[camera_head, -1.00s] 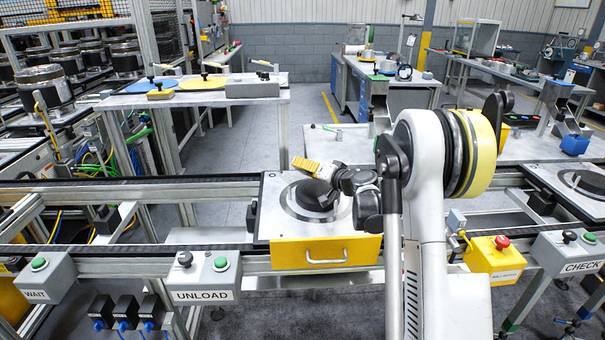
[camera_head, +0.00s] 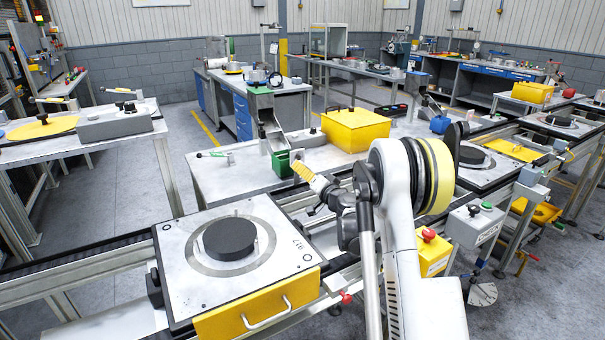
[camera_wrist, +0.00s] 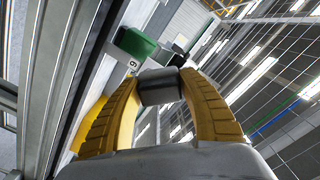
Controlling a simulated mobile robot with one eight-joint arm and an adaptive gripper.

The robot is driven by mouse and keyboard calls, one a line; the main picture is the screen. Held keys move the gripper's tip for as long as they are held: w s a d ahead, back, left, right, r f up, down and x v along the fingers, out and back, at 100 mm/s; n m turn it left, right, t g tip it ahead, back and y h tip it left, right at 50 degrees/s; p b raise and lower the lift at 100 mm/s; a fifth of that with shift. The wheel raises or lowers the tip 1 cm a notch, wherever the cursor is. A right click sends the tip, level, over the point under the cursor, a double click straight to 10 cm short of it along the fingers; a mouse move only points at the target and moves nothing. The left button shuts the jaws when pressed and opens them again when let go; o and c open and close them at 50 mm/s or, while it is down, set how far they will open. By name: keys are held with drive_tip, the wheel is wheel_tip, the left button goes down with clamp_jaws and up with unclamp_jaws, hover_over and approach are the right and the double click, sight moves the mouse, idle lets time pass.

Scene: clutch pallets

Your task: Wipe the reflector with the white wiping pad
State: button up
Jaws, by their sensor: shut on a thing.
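My gripper (camera_head: 302,172) has yellow fingers and is raised in front of the work table, right of the near pallet. I cannot make out the held block in the head view. I cannot pick out the reflector with certainty in either view.
The near pallet (camera_head: 185,265) carries a black disc (camera_head: 229,239) and has a yellow front with a handle. A green bin (camera_head: 280,155) and a yellow box (camera_head: 356,129) stand on the table behind my gripper. A red-topped yellow button box (camera_head: 431,253) stands right of my arm.

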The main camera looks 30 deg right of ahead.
sight(298, 158)
drive_tip(key=shift+w+a+p, duration=0.2)
drive_tip(key=shift+w+p, duration=0.15)
drive_tip(key=shift+w, duration=2.5)
drive_tip(key=shift+w, duration=0.95)
drive_tip(key=shift+d+b, duration=0.35)
drive_tip(key=shift+d, duration=1.25)
drive_tip(key=a+b, duration=0.1)
drive_tip(key=a, duration=0.2)
drive_tip(key=shift+a+b, duration=0.15)
drive_tip(key=shift+b, duration=0.25)
